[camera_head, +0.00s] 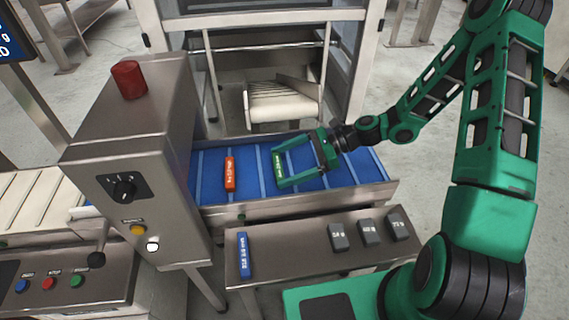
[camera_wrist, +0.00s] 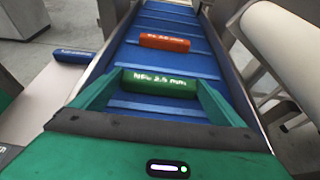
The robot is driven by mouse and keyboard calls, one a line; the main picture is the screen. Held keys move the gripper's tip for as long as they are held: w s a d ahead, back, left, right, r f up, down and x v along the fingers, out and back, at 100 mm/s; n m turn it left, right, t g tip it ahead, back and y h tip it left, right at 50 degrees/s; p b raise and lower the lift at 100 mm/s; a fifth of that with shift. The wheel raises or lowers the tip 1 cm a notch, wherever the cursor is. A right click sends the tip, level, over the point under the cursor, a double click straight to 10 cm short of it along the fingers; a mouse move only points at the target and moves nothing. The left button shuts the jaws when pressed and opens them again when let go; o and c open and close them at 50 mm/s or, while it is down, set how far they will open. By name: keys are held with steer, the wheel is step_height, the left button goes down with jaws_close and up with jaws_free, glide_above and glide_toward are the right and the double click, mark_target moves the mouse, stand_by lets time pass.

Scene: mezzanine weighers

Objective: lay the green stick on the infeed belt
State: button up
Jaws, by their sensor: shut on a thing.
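The green stick (camera_head: 278,164) with white lettering is held end to end between the fingertips of my gripper (camera_head: 279,166). In the wrist view the green stick (camera_wrist: 159,83) lies crosswise between the two green fingers of my gripper (camera_wrist: 160,85). The blue infeed belt (camera_head: 209,168), with lighter cross bars, is directly beneath; I cannot tell whether the stick touches it. The belt (camera_wrist: 165,55) runs away ahead in the wrist view. An orange-red stick (camera_head: 230,174) lies on the belt to the left, and farther along it in the wrist view (camera_wrist: 165,42).
A blue stick (camera_head: 243,255) and several grey blocks (camera_head: 370,231) rest on the steel shelf (camera_head: 290,258) in front of the belt. A steel housing (camera_head: 140,150) with a red cap (camera_head: 128,79) stands at the belt's left end. The belt's right part is clear.

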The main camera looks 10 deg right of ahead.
steer(key=shift+f, duration=0.1)
steer(key=o, duration=0.8)
steer(key=shift+c, duration=0.2)
steer(key=shift+d+r, duration=0.2)
steer(key=shift+d, duration=0.05)
steer(key=v, duration=1.1)
steer(key=shift+d, duration=0.25)
